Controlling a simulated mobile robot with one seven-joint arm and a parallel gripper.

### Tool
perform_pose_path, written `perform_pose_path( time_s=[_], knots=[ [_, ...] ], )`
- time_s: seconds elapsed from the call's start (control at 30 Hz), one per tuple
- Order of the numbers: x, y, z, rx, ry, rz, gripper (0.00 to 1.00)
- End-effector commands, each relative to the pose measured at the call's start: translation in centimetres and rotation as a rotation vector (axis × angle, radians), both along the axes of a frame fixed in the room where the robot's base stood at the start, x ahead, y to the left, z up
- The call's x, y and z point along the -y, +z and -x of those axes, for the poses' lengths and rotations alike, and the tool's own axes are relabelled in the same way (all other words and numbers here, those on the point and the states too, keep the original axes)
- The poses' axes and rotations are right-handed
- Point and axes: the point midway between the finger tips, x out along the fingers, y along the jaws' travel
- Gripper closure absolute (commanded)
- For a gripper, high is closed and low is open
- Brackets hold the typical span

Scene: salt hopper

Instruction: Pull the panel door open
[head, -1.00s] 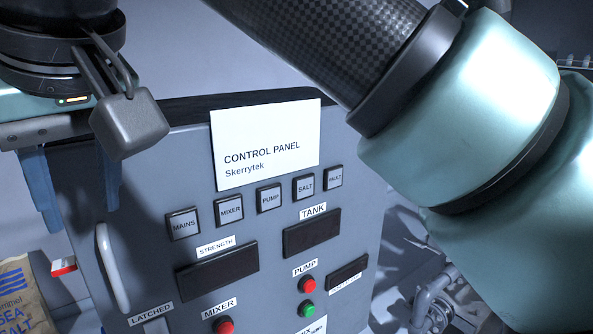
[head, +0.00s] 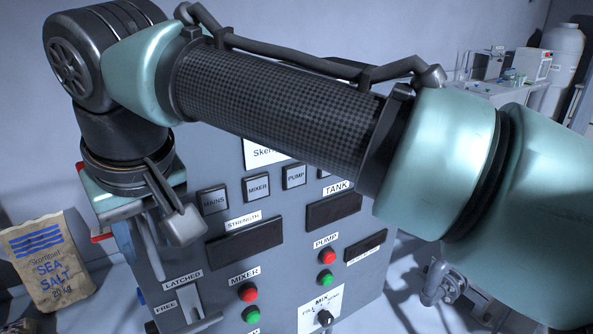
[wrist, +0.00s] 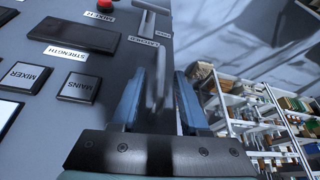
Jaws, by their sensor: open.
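The grey control panel door (head: 285,262) stands upright beneath my arm in the head view, its labelled front facing me. It looks shut, though its edges are partly hidden. Its pale vertical handle (head: 151,252) is at the left side, partly covered by my gripper. In the wrist view the handle (wrist: 157,90) shows between the two blue fingers. My gripper (wrist: 160,78) is open around it, with gaps on both sides; I cannot tell whether it touches. A latch lever (head: 200,322) sits below the handle by the LATCHED and FREE labels; its exact setting is unclear.
A sea salt sack (head: 48,262) stands on the floor left of the panel. Pipework (head: 443,285) is low at the right. A bench with equipment (head: 495,90) is at the back right. Stocked shelves (wrist: 262,120) show in the wrist view. Floor left of the panel looks partly clear.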

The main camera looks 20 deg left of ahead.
Motion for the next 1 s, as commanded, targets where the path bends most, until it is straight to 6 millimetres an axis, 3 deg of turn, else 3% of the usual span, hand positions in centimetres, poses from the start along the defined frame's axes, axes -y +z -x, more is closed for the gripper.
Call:
perform_pose_path(
  time_s=[0.37,0.63,1.0],
  knots=[
    [-0.28,-0.72,-0.12,0.001,0.001,-0.001,0.55],
    [-0.26,-0.71,-0.12,0.0,0.001,0.0,1.0],
    [-0.25,-0.67,-0.13,0.0,0.0,0.0,1.0]
  ],
)
